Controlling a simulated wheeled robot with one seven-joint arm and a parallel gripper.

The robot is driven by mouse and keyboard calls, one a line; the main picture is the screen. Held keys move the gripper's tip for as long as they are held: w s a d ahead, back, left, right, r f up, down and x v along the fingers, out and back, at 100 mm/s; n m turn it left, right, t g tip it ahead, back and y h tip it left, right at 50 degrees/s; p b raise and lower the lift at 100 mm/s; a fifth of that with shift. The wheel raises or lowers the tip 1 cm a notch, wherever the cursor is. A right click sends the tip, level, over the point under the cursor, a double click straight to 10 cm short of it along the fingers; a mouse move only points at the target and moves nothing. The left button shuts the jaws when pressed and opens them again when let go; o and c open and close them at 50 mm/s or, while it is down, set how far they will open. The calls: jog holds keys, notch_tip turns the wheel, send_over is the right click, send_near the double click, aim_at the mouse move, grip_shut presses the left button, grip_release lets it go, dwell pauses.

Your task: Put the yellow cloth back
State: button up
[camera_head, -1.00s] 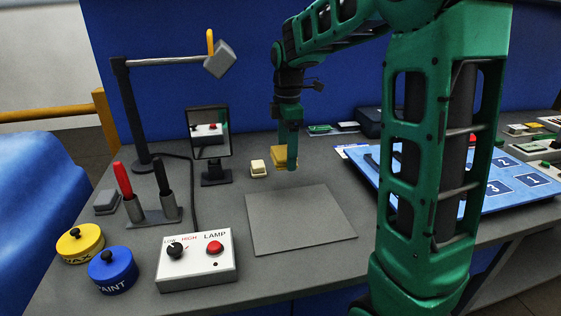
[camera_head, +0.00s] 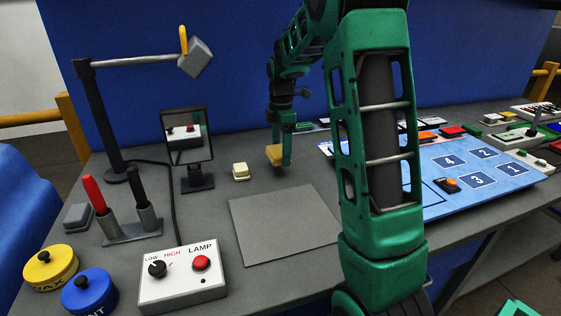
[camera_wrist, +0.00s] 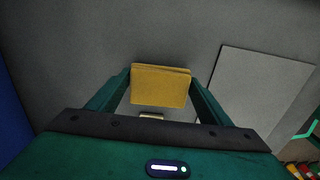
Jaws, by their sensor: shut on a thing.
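The yellow cloth (camera_wrist: 160,86) is a folded, flat block between the two fingers of my gripper (camera_wrist: 160,92) in the wrist view. In the head view my gripper (camera_head: 284,163) points down near the back of the grey table, shut on the cloth (camera_head: 274,154), which shows to the left of the fingers. I cannot tell whether the cloth touches the table. A cream block (camera_head: 240,171) sits on the table to the left of the gripper; part of it shows behind the cloth in the wrist view (camera_wrist: 152,116).
A grey mat (camera_head: 285,228) lies in front of the gripper. A blue numbered board (camera_head: 470,165) lies right. My arm hides part of the table.

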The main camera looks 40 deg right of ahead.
aim_at(282, 169)
jog(key=shift+w+d+f, duration=0.1)
jog(key=shift+d+f, duration=0.2)
jog(key=shift+f, duration=1.9)
jog(key=shift+f, duration=0.1)
jog(key=o, duration=1.1)
